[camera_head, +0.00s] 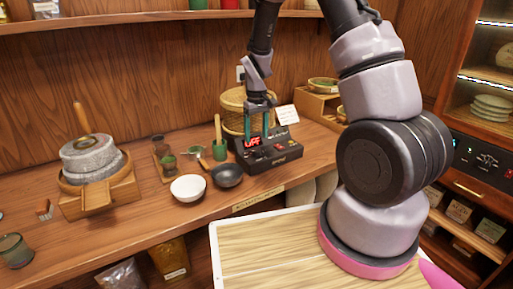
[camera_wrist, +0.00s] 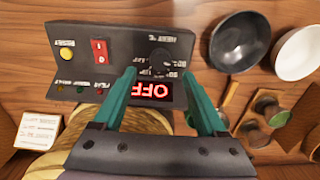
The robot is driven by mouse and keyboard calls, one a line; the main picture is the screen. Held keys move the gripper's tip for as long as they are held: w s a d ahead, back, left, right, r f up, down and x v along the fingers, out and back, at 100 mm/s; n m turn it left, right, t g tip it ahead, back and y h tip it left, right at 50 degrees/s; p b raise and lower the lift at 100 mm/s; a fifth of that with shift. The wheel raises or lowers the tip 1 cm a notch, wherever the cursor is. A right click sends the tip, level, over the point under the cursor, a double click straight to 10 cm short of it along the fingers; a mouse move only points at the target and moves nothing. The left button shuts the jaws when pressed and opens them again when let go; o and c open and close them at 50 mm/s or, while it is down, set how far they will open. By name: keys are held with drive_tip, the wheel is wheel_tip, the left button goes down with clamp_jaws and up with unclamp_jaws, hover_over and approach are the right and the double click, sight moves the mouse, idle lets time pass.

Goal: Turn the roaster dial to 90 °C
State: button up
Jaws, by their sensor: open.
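The black roaster control box (camera_head: 283,160) stands on the wooden counter and has a red display reading OFF (camera_head: 252,141). In the wrist view the box (camera_wrist: 125,42) appears upside down, with the OFF display (camera_wrist: 155,92) near its lower edge. The dark round dial (camera_wrist: 160,62) sits above the display there, among small white marks; its pointer setting is too dark to read. My gripper (camera_wrist: 158,73) is open, its teal fingers pointing at the panel with the dial between the fingertips. Contact cannot be told. In the head view my gripper (camera_head: 257,136) is over the box from above.
A yellow button (camera_wrist: 66,48) and a red switch (camera_wrist: 100,50) sit beside the dial. A woven basket (camera_head: 236,100) and a white card (camera_head: 288,114) are behind.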

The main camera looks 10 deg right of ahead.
sight(256, 150)
wheel_tip(256, 150, down, 6)
drive_tip(key=shift+r, duration=0.1)
clamp_jaws()
